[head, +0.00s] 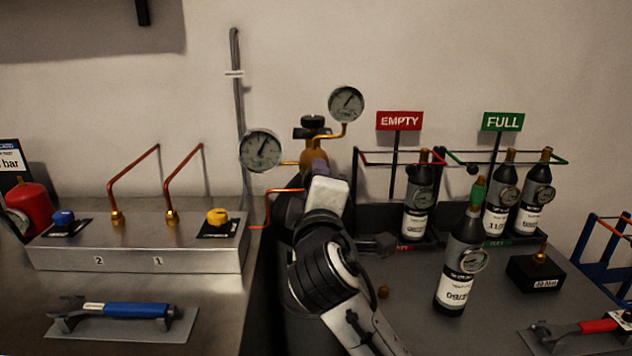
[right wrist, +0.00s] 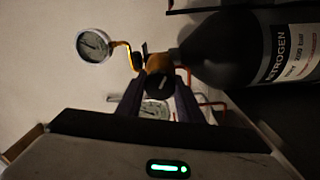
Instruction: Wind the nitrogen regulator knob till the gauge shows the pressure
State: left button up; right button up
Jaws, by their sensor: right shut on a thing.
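The brass regulator (head: 314,156) sits below a black handwheel (head: 312,121). The left gauge (head: 261,150) and the upper right gauge (head: 346,103) both have needles pointing up and right; their figures are too small to read. My right gripper (head: 311,172) reaches the regulator from the front and hides its knob in the head view. In the right wrist view its fingers (right wrist: 160,92) are shut on the dark regulator knob (right wrist: 161,82). The black nitrogen cylinder (right wrist: 225,48) lies sideways in that view. My left gripper is not in view.
A metal manifold block (head: 140,255) with copper pipes stands left, behind a blue-handled wrench (head: 130,310). Several dark bottles stand right, near the EMPTY (head: 399,121) and FULL (head: 502,121) signs; one bottle (head: 458,270) stands forward. A cut-off bar sign (head: 10,160) is at far left.

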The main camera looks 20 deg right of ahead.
jog(key=shift+f, duration=0.15)
jog(key=o, duration=1.1)
jog(key=shift+c, duration=0.2)
jog(key=v, duration=1)
jog(key=shift+s, duration=0.2)
